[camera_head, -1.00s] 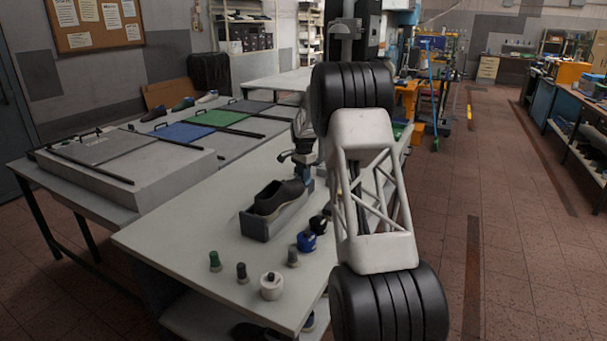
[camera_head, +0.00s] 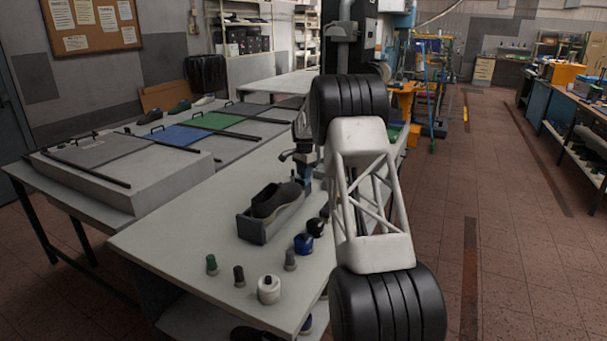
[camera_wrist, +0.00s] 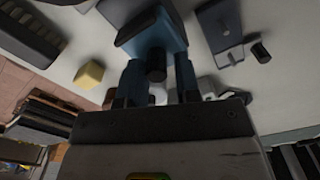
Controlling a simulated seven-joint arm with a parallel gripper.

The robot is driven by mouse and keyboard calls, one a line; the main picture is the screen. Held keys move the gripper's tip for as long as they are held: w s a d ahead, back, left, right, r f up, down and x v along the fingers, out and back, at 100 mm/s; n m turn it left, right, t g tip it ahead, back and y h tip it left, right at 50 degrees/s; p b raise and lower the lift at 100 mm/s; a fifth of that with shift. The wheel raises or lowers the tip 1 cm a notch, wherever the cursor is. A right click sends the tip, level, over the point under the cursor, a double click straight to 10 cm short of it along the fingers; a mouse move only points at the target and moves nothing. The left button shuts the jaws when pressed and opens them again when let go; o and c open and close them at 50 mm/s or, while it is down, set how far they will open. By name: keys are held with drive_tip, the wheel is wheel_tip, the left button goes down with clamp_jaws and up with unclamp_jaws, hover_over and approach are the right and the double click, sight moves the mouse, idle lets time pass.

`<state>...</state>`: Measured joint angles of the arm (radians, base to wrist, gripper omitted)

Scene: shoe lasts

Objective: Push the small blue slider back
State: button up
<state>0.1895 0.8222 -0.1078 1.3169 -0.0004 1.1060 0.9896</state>
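The blue slider is most likely the flat blue panel (camera_head: 180,136) on the left-hand table, lying between a grey and a green panel with dark rails beside it. A blue block (camera_wrist: 152,32) with a dark round peg shows in the wrist view, and I cannot tell whether it is another slider. My gripper (camera_wrist: 158,90) shows two dark blue-grey finger-like parts either side of the peg, close to or touching the block. I cannot tell whether they grip it. In the head view my arm hides the gripper.
On the near table stand a dark shoe last in a grey holder (camera_head: 251,230), a white jar (camera_head: 268,290), a blue jar (camera_head: 303,243) and small bottles. The wrist view shows a yellow block (camera_wrist: 90,75) and a grey plate (camera_wrist: 220,32). The floor to the right is clear.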

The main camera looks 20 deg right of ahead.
drive_tip(key=shift+r, duration=0.1)
drive_tip(key=shift+r, duration=3.8)
